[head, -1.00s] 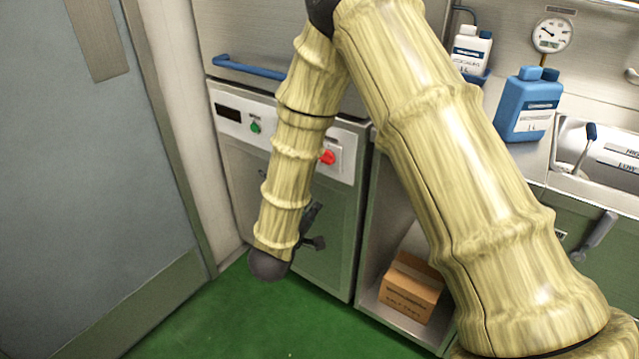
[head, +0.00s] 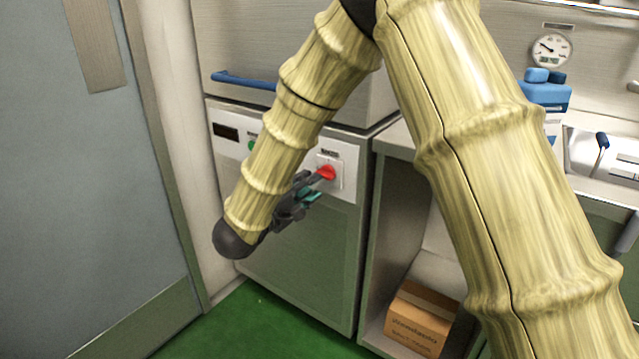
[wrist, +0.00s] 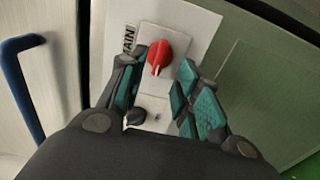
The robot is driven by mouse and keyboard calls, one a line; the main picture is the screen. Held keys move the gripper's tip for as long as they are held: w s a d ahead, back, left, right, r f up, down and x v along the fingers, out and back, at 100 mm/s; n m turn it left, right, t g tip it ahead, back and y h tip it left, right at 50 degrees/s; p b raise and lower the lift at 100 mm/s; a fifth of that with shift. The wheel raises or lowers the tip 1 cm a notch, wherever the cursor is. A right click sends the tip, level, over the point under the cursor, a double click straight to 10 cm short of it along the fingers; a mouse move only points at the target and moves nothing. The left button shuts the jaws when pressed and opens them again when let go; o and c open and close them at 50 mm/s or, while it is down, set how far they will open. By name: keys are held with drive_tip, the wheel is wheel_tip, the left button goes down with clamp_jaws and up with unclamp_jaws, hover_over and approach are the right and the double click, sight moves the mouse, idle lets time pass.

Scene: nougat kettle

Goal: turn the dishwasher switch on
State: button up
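The dishwasher (head: 300,245) is a green-fronted unit with a pale control panel along its top. A red rotary switch (head: 326,172) sits on a white plate at the panel's right end; it also shows in the wrist view (wrist: 158,56), under a label ending in "AIN". My gripper (head: 312,187) is in front of the panel, just below and left of the red switch. In the wrist view my gripper (wrist: 155,85) has its teal-padded fingers apart, with the switch between and just beyond the tips. I cannot tell whether a finger touches it.
A green button (head: 252,146) and dark display (head: 226,132) are left on the panel, the button partly behind my arm. A blue handle (head: 243,80) crosses above. A cardboard box (head: 420,318) sits in the open bay at right. A grey door (head: 130,180) stands at left.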

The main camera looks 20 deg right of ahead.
sight(325, 175)
drive_tip(key=shift+b+x, duration=0.55)
drive_tip(key=shift+x, duration=2.05)
clamp_jaws()
